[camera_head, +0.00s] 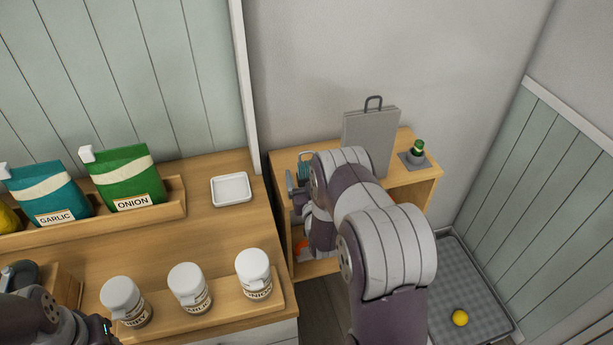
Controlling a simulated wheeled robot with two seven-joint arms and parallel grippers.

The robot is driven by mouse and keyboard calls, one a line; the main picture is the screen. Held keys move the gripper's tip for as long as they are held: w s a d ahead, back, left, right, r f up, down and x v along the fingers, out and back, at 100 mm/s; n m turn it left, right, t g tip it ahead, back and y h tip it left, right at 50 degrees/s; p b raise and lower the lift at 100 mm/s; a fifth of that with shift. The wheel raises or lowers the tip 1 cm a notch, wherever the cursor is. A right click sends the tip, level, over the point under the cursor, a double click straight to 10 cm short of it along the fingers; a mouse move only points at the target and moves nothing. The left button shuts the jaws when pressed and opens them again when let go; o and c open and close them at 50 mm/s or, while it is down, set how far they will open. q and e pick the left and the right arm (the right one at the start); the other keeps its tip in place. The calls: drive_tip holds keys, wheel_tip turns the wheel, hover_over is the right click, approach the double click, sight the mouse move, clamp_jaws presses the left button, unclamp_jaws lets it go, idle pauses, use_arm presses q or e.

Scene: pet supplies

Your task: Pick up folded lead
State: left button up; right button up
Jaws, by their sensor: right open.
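A small teal thing (305,160), which may be the folded lead, shows at the left end of the low wooden shelf unit's top. It is mostly hidden behind my right arm, so its shape is unclear. My right gripper (291,183) is open beside it, at the unit's left edge. I cannot tell whether they touch. My left arm comes in at the bottom left corner. Its end (106,326) is near the white jars and its fingers are not clear.
An orange thing (302,248) sits below. The left counter (215,225) holds pouches, a white dish (231,189) and jars (188,285). A yellow ball (460,317) lies on a grey tray (465,275).

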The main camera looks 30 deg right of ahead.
sight(306, 167)
drive_tip(key=x, duration=0.3)
drive_tip(key=shift+d, duration=0.4)
drive_tip(key=shift+w, duration=0.3)
drive_tip(key=c, duration=1.2)
wheel_tip(306, 167, up, 10)
drive_tip(key=shift+c, duration=0.2)
